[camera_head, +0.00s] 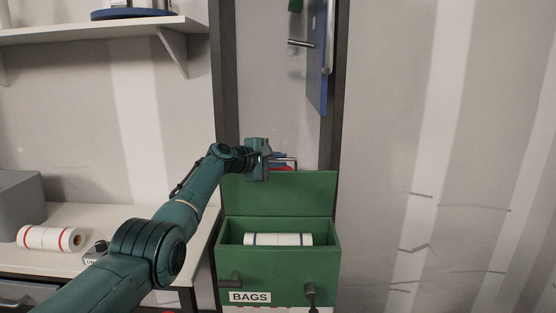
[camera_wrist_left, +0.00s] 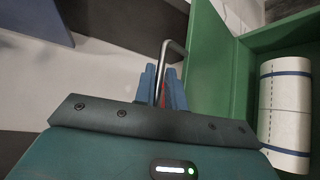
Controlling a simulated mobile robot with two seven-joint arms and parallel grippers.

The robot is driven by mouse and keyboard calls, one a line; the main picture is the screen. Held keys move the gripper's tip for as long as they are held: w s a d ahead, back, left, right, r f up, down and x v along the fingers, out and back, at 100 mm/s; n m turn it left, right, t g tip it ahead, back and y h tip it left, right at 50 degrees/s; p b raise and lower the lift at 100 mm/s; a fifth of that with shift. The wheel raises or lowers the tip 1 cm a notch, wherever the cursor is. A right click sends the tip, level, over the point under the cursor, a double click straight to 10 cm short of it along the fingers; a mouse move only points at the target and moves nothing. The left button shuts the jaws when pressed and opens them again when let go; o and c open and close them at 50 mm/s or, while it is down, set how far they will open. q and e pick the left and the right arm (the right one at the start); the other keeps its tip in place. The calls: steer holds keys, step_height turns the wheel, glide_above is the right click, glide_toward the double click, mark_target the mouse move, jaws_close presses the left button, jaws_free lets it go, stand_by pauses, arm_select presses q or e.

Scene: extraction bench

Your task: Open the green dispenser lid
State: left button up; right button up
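The green dispenser (camera_head: 278,268) stands below the wall frame with a BAGS label on its front. Its green lid (camera_head: 280,196) stands raised and roughly upright at the back, leaving the box open. A white roll with blue bands (camera_head: 278,239) lies inside; it also shows in the left wrist view (camera_wrist_left: 285,115). My left gripper (camera_head: 284,162) is at the lid's top edge. In the left wrist view its blue fingers (camera_wrist_left: 164,86) close around the grey bar handle (camera_wrist_left: 174,47) of the lid. My right gripper is not in view.
A white counter (camera_head: 190,225) at left holds a white roll with red bands (camera_head: 50,238) and a grey box (camera_head: 18,205). A shelf (camera_head: 100,29) hangs above. A blue panel (camera_head: 317,60) hangs above the dispenser. The right side is bare wall.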

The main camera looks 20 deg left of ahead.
arm_select(q)
steer(key=o, duration=0.4)
steer(key=shift+c, duration=0.2)
steer(key=shift+a, duration=0.2)
steer(key=shift+s+a+r, duration=0.1)
steer(key=shift+s+a, duration=0.05)
steer(key=shift+s, duration=0.05)
steer(key=b+v, duration=0.3)
steer(key=v, duration=0.9)
steer(key=shift+s, duration=0.3)
